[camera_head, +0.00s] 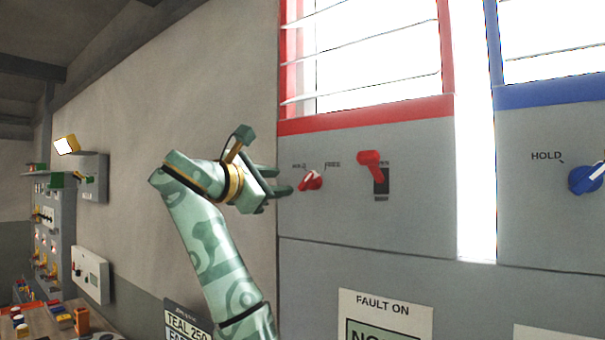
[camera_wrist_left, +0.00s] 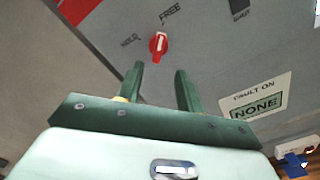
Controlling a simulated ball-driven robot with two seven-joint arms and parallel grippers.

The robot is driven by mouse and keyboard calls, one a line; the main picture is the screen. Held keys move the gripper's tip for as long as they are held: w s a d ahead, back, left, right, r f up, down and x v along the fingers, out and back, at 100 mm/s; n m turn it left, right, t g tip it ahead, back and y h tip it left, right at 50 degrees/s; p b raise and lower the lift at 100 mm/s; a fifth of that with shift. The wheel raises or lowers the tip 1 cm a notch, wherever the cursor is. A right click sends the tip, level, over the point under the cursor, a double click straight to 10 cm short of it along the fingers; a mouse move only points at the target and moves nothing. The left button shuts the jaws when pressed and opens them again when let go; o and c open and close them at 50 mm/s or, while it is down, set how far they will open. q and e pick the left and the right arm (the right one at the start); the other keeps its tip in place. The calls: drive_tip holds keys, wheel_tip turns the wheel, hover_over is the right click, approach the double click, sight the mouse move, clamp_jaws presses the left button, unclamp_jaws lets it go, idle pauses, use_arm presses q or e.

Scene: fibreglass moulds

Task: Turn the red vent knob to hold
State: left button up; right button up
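The red vent knob (camera_head: 311,180) sits on the grey panel below the red-framed louvred window. It also shows in the left wrist view (camera_wrist_left: 158,43), with a white pointer line, a HOLD label to its left and a FREE label above right. The pointer looks aimed up towards FREE. My left gripper (camera_head: 287,182) is just left of the knob in the head view. In the left wrist view its two green fingers (camera_wrist_left: 159,76) are apart, with nothing between them, and the knob lies just beyond their tips. My right gripper is in neither view.
A red lever (camera_head: 371,164) in a dark slot is right of the knob. A blue knob (camera_head: 585,178) is on the separate panel at far right. A FAULT ON sign (camera_head: 385,312) hangs below. Control boxes and a cluttered bench are at left.

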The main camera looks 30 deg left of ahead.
sight(305, 182)
use_arm(q)
drive_tip(key=w+p, duration=0.1)
drive_tip(key=w, duration=0.1)
drive_tip(key=w+p, duration=0.1)
drive_tip(key=w, duration=0.2)
drive_tip(key=w+p, duration=0.1)
drive_tip(key=w, duration=0.1)
drive_tip(key=shift+w+d+r, duration=0.15)
drive_tip(key=shift+w+d, duration=0.1)
drive_tip(key=shift+w, duration=0.15)
drive_tip(key=shift+w+p, duration=0.3)
drive_tip(key=shift+w, duration=0.1)
clamp_jaws()
